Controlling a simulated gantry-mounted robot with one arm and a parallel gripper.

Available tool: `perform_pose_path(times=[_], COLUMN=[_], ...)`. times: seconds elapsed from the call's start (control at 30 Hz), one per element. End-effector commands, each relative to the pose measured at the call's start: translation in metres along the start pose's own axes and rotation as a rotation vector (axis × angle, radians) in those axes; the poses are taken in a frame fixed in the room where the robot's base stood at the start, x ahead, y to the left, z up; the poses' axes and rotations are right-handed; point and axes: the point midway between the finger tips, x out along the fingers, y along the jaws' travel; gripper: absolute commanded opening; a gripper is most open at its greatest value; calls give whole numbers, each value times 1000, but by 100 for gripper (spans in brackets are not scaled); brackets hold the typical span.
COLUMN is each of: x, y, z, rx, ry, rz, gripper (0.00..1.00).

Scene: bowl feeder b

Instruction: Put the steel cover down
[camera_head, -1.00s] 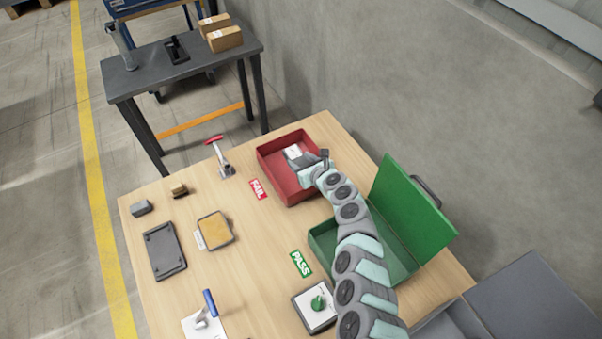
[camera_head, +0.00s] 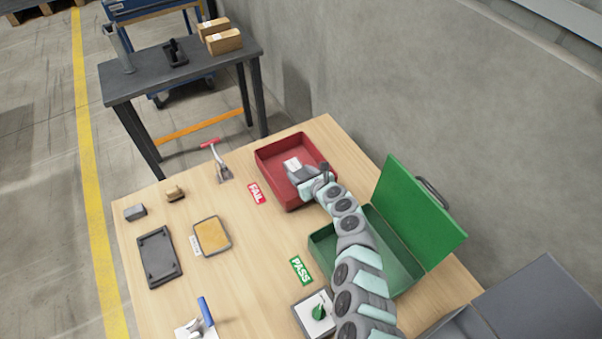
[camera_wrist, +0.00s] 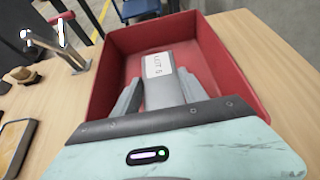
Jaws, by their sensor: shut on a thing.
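My gripper (camera_wrist: 163,92) is shut on the steel cover (camera_wrist: 164,90), a grey piece with a white "LOT 5" label (camera_wrist: 158,65). The cover is between the two fingers, over the inside of the red FAIL bin (camera_wrist: 112,50). In the head view the red bin (camera_head: 262,163) stands at the table's back, and the white label of the cover (camera_head: 292,164) shows above its floor. I cannot tell whether the cover touches the bin floor. My wrist hides part of the cover and the bin's near side.
An open green case (camera_head: 415,215) stands to the right of the bin, its lid up. A red-handled clamp (camera_head: 219,162) stands left of the bin. A framed tan pad (camera_head: 212,236) and a dark tray (camera_head: 159,257) lie farther left. Bare wood lies between.

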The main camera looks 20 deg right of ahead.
Motion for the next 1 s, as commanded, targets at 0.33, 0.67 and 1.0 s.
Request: perform_pose_path(times=[0.33, 0.67, 1.0], x=[0, -1, -30], y=[0, 0, 0], z=[0, 2, 14], rx=[0, 0, 7], ry=[0, 0, -1], rz=[0, 0, -2], gripper=[68, 72, 72])
